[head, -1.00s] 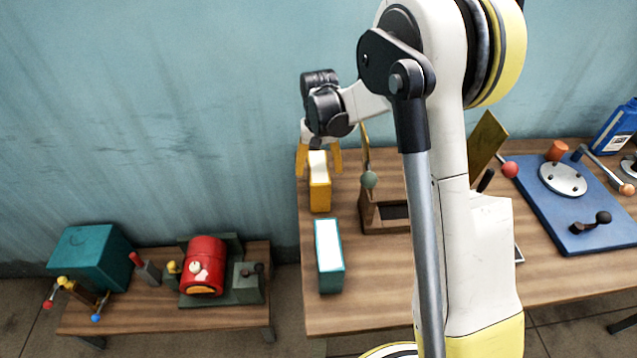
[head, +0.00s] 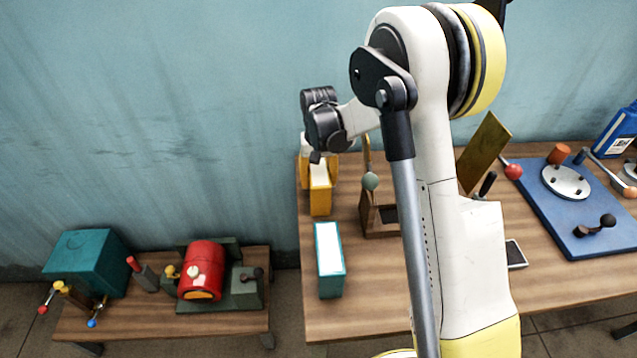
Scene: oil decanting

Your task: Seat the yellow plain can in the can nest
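The yellow plain can (head: 320,202) is a narrow upright box with a white top, near the left end of the tall wooden table. My gripper (head: 319,172) points down at the can's far end. Its yellow fingers look spread, one to each side of the can. The wrist hides part of them, and I cannot tell whether they touch it. A wooden holder (head: 368,216) with a green-ball lever stands right of the can, partly hidden by my arm. It may be the can nest, but I cannot tell for sure.
A teal can (head: 330,272) with a white top stands just in front of the yellow can. A blue plate (head: 570,215) with levers is at the right. A lower bench (head: 225,318) at left holds a red drum (head: 203,268) and a teal box (head: 88,262).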

